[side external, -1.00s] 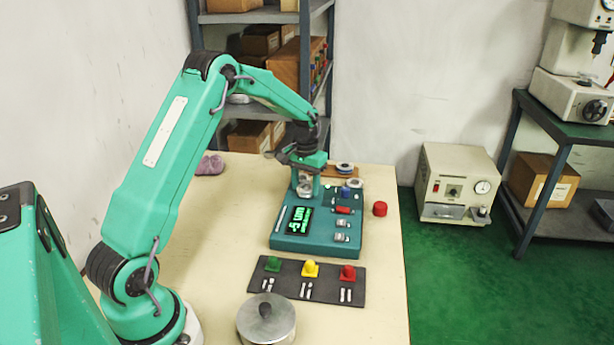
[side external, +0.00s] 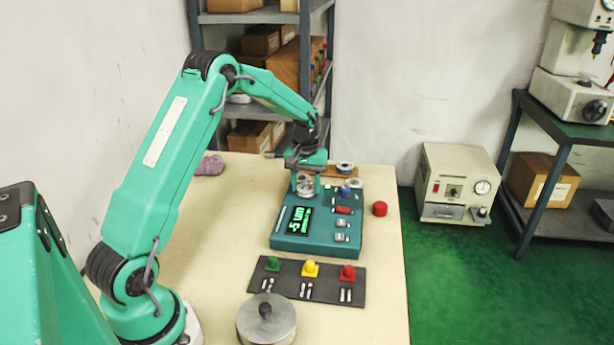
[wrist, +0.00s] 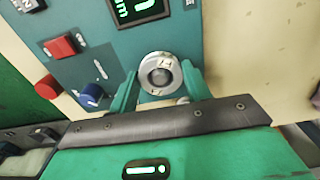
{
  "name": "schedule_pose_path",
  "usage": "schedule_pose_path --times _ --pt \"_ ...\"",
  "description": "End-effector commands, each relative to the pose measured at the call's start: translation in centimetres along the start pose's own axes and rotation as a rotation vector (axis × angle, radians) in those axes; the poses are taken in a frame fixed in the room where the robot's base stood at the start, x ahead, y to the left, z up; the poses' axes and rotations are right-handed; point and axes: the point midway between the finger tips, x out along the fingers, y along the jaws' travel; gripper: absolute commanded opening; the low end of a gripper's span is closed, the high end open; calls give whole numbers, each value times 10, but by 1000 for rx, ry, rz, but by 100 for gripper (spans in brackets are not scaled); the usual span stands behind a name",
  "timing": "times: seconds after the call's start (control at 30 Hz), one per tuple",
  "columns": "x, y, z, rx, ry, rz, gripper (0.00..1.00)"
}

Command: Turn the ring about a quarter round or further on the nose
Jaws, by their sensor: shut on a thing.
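The pale metal ring (wrist: 150,62) sits around the round nose (wrist: 161,76) of the teal gauge box (side external: 284,244), in the wrist view. My gripper (wrist: 160,80) has one finger on each side of the ring and is shut on it. In the side external view the ring (side external: 305,185) shows below my gripper (side external: 305,178), partly covered by a finger. The box has a lit green display (side external: 299,220), whose small text is hard to read. Dark marks show on the ring's face in the wrist view.
A dark mat (side external: 325,290) with green, yellow and red pieces lies in front of the box. A lidded metal pot (side external: 266,325) stands near the front. A red cap (side external: 380,209) lies to the right. Loose rings (side external: 345,167) rest behind the box.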

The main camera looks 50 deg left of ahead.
Motion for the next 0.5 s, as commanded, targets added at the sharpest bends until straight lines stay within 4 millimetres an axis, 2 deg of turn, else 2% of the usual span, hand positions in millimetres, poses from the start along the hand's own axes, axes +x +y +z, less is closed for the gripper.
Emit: schedule_pose_path --times 0.17,0.5 --pt "6 0 4 -72 -12 -5 15" --pt "6 0 4 -84 -12 -6 15"
